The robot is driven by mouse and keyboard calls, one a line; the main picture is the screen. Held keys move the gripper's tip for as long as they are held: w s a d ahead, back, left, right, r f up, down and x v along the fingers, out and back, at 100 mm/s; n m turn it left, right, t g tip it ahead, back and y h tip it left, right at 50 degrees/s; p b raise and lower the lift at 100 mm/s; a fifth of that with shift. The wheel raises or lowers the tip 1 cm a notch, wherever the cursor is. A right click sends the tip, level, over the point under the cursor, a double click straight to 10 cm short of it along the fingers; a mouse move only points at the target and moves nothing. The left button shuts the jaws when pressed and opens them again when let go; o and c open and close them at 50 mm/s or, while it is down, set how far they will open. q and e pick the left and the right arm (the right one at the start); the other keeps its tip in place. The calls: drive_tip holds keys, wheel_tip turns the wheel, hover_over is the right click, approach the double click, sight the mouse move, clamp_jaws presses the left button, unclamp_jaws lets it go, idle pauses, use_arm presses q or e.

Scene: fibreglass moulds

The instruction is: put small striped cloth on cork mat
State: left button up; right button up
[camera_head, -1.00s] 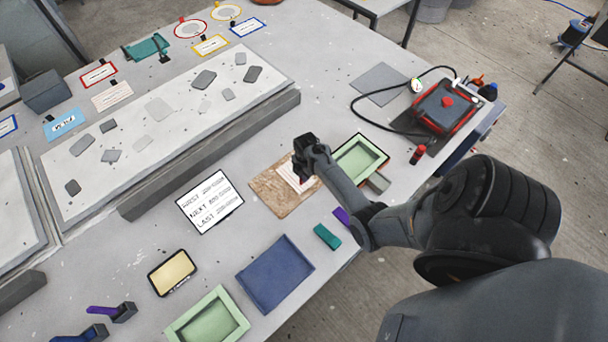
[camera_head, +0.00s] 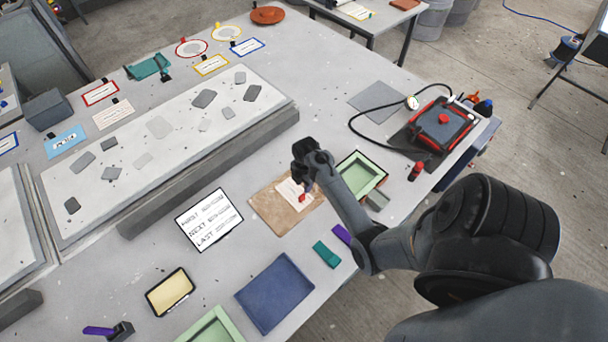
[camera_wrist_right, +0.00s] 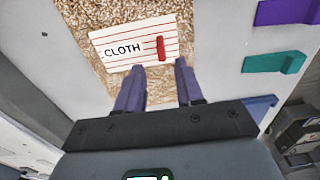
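The small striped cloth (camera_wrist_right: 122,46) is white with thin red lines, the word CLOTH and a raised red tab (camera_wrist_right: 160,47). It lies flat on the brown speckled cork mat (camera_wrist_right: 85,42). In the head view the cloth (camera_head: 290,192) shows on the right part of the mat (camera_head: 272,213), partly hidden by my gripper. My right gripper (camera_wrist_right: 160,67) is open, its two fingers apart with nothing between them. In the head view my right gripper (camera_head: 306,184) is over the mat, close to the cloth. My left gripper is not in view.
A green tray (camera_head: 361,176) sits right of the mat, near my right arm. A white sign (camera_head: 208,218) lies to its left. A blue tray (camera_head: 274,293) and a teal block (camera_head: 326,254) are nearer the front edge. A long grey raised mould (camera_head: 170,175) fills the back left.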

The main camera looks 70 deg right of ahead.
drive_tip(key=s+a+r+m+h, duration=0.1)
drive_tip(key=a+r+m+h, duration=0.15)
drive_tip(key=r, duration=0.55)
drive_tip(key=s+a+r+m+t, duration=0.1)
drive_tip(key=s+a+r+m, duration=0.2)
drive_tip(key=a, duration=0.6)
drive_tip(key=s+a+r+m+t+y, duration=0.1)
drive_tip(key=s+a+r+m, duration=0.2)
drive_tip(key=a, duration=0.6)
drive_tip(key=s+a+r+m+t+y, duration=0.1)
drive_tip(key=s+a+r+m, duration=0.2)
drive_tip(key=a, duration=0.6)
drive_tip(key=shift+s+a, duration=0.2)
drive_tip(key=shift+s, duration=0.25)
